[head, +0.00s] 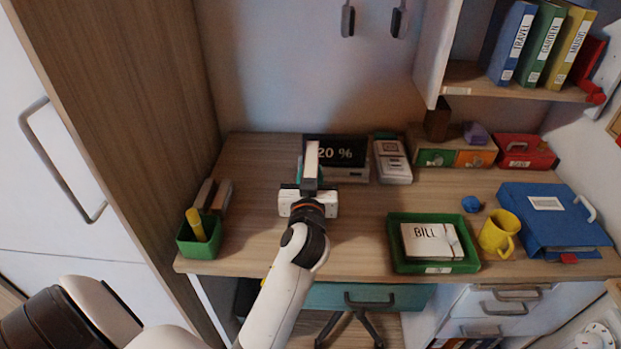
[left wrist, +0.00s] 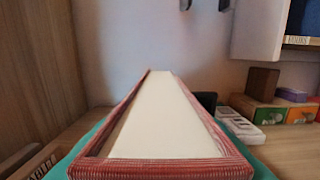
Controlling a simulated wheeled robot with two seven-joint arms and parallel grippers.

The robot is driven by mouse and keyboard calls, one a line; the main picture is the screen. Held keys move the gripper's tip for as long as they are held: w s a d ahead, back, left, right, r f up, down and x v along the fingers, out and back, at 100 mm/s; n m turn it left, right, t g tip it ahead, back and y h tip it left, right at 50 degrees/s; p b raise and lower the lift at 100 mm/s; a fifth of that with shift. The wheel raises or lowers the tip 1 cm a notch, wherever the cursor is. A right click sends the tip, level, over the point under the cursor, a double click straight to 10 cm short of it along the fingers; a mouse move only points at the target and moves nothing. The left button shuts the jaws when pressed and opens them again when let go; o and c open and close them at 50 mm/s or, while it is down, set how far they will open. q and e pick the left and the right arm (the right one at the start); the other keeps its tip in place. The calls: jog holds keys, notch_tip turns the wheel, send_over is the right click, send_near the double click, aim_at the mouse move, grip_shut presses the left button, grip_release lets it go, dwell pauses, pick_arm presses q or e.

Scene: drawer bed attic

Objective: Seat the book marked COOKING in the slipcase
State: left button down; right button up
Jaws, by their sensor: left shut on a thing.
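My left gripper (head: 309,188) is shut on a narrow upright book (head: 311,160) above the left middle of the desk. In the left wrist view the held book (left wrist: 150,120) has red cover edges around cream pages. Teal shows behind it on both sides; I cannot tell what that teal part is. No COOKING title is visible on the held book. On the wall shelf at the upper right stand the books TRAVEL (head: 511,42), GARDEN (head: 541,45) and MUSIC (head: 569,48). I cannot clearly make out the slipcase. My right gripper is not in view.
A green pen cup (head: 198,247) and small upright items (head: 213,196) stand at the desk's left. A black 20 % display (head: 337,151) stands behind the gripper. A green tray (head: 401,262), yellow mug (head: 497,234) and blue binder (head: 553,222) fill the right. Desk beside the gripper is clear.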

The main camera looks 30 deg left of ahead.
pick_arm(q)
jog(key=shift+f, duration=0.1)
jog(key=shift+f, duration=0.2)
jog(key=c, duration=1.1)
grip_release()
jog(key=shift+r, duration=0.1)
